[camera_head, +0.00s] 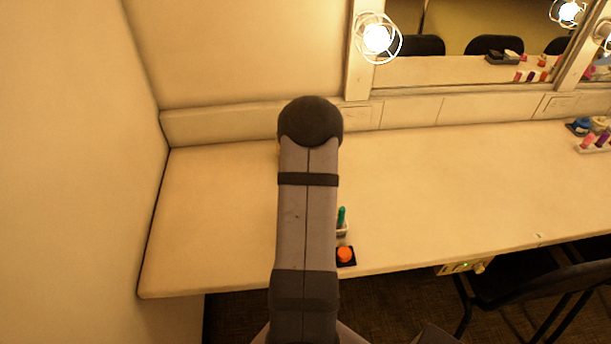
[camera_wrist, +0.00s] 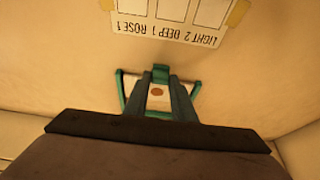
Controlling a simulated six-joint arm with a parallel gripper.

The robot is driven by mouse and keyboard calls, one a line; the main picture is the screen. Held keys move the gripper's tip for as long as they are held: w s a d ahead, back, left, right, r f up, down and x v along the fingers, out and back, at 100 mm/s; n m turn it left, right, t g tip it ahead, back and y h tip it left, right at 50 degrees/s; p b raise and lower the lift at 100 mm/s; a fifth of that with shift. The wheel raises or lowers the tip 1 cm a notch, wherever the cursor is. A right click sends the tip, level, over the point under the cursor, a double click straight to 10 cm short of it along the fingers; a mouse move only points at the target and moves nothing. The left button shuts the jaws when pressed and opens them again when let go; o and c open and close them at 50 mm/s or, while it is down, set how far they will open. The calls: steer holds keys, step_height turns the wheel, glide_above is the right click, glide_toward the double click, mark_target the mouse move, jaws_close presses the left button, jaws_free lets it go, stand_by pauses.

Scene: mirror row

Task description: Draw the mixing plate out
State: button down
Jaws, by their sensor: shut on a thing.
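In the wrist view, the mixing plate (camera_wrist: 157,91) is a small white plate with a teal rim and a brown spot on it. It lies over the pale counter, below a taped card. My gripper (camera_wrist: 161,76) reaches over it with two dark fingers that close in on a teal tab at its far edge. The fingers are shut on that tab and cover part of the plate. In the head view my arm hides the gripper and the plate.
The shade card (camera_wrist: 172,14) is taped down just beyond the plate. In the head view, an orange pot (camera_head: 346,254) and a holder with a green stick (camera_head: 341,217) stand close right of my arm.

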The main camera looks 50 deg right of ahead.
steer(key=shift+s+a, duration=0.5)
steer(key=c, duration=1.5)
jaws_free()
steer(key=shift+r, duration=0.1)
steer(key=b+v, duration=0.1)
steer(key=v, duration=0.6)
steer(key=shift+r, duration=0.1)
steer(key=shift+a, duration=0.1)
